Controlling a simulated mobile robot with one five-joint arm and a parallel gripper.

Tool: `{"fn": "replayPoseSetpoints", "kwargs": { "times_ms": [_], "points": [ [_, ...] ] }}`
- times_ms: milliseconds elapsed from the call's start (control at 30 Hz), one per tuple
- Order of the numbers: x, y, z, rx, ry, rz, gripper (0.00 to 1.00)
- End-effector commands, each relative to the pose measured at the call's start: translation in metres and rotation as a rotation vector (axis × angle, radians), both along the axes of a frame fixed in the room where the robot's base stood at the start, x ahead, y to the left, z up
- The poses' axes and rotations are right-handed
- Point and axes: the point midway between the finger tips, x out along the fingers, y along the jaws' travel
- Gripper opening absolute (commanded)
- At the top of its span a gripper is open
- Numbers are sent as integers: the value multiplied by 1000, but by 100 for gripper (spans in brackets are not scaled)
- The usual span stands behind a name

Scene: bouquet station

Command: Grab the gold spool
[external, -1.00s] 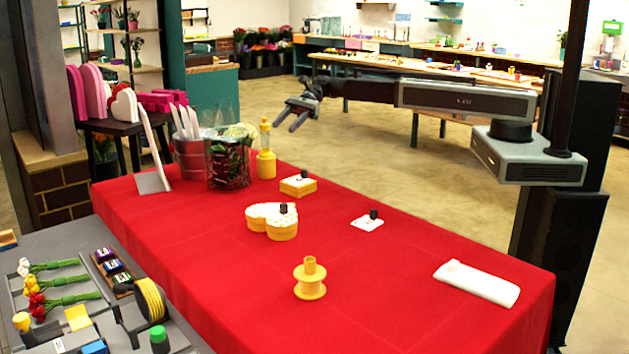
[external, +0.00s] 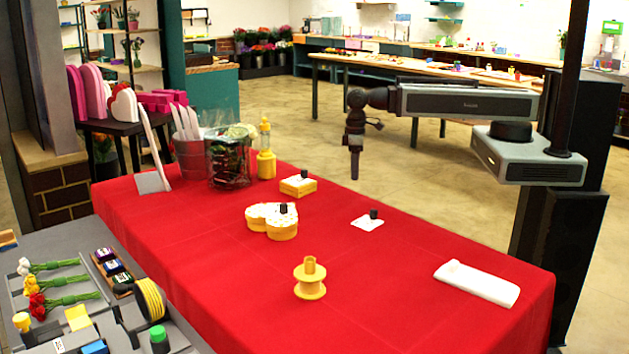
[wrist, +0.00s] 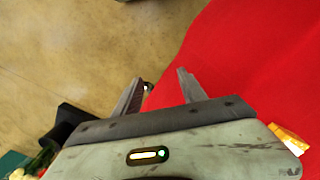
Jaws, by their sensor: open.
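The gold spool (external: 310,278) stands upright on the red table (external: 220,255), near its front middle in the external view. It is a yellow-gold reel with two flanges and a narrow top. My gripper (external: 354,175) points down above the far edge of the table, well behind and above the spool. In the wrist view my gripper (wrist: 158,80) shows two spread fingers with nothing between them. The floor and the red cloth edge lie below the fingers. The spool does not show in the wrist view.
A heart-shaped box (external: 272,221), a square yellow box (external: 298,186) and a white card (external: 368,223) with a black knob lie between. A white folded cloth (external: 476,283) is at right. A yellow bottle (external: 266,150) stands at the back. The cloth around the spool is clear.

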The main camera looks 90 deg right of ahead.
Motion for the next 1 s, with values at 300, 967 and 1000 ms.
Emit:
{"fn": "replayPoseSetpoints", "kwargs": {
  "times_ms": [300,967,1000],
  "points": [
    [0,0,0,1,-1,-2,49],
    [-4,60,28,121,41,-114,84],
    [-8,91,40,183,74,-178,84]
  ]
}}
